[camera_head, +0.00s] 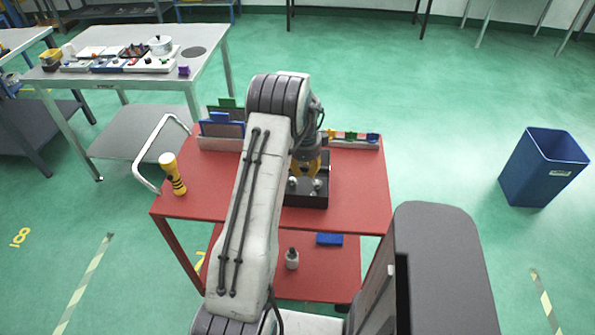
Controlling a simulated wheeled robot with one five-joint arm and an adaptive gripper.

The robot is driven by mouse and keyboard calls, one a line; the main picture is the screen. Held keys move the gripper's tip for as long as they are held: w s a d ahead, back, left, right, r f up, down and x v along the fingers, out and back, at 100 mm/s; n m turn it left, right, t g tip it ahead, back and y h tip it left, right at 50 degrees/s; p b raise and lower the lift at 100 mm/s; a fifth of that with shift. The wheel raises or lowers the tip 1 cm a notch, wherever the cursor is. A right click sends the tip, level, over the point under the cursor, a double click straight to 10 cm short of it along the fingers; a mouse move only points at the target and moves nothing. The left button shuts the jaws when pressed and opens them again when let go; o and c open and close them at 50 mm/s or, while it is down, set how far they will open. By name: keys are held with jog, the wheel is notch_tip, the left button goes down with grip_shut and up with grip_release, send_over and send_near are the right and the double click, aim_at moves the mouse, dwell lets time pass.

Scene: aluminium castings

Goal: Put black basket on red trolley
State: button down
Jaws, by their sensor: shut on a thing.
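The red trolley (365,200) stands in front of me, with a top shelf and a lower shelf. The black basket (308,201) is at the middle of its top, and a few pale round-topped pieces show inside. My gripper (306,172), with yellow fingers, points down at the basket and is shut on it. My arm hides the basket's left side and part of the grip. I cannot tell whether the basket rests on the trolley top or hangs just above it.
On the trolley top are a yellow-black flashlight (173,174), a holder with upright folders (222,130) and a rack with coloured pieces (355,139). A workbench (205,80) stands left, a blue bin (543,168) right.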

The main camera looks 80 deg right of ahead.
jog(key=c, duration=1.2)
grip_release()
jog(key=shift+s, duration=0.1)
jog(key=shift+r, duration=0.1)
